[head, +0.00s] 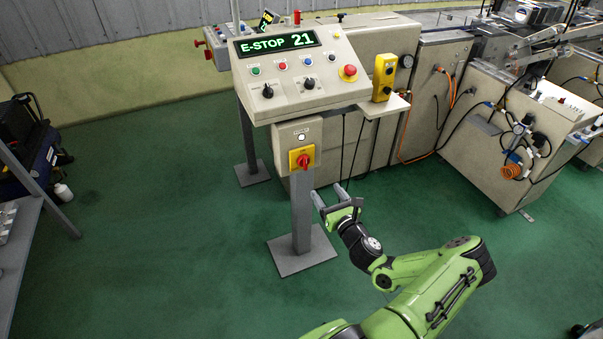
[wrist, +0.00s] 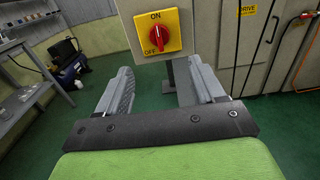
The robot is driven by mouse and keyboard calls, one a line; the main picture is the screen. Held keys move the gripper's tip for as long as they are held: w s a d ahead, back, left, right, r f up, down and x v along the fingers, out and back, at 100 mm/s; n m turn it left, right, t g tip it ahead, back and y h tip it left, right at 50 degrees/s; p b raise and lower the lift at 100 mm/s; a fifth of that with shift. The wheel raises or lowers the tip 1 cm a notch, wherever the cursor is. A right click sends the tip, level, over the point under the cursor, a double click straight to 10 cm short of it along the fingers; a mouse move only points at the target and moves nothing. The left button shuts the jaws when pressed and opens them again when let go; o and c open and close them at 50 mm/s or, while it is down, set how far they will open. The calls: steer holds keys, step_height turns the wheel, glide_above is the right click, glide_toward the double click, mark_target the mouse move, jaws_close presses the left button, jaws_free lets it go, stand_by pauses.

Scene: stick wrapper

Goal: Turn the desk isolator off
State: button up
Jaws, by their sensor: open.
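The desk isolator (head: 302,158) is a red rotary knob on a yellow plate, on the front of the grey box below the control desk. In the wrist view the isolator knob (wrist: 156,35) is close ahead, with ON printed above it and OFF at its lower left. The knob looks tilted slightly from upright, its upper end toward ON. My gripper (head: 330,199) is below and to the right of the isolator in the head view. In the wrist view my gripper (wrist: 157,82) is open and empty, its fingers apart and below the plate, not touching it.
The control desk (head: 301,75) shows "E-STOP 21" and carries several buttons, knobs and a red mushroom button (head: 348,72). A grey post and foot plate (head: 301,254) stand below the isolator. Green floor in front is clear.

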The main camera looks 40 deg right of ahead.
mark_target(306, 164)
steer(key=b+x, duration=0.1)
steer(key=x, duration=1.3)
steer(key=shift+w+a+b, duration=0.1)
steer(key=shift+w+b, duration=0.05)
steer(key=shift+b, duration=0.2)
steer(key=c, duration=1)
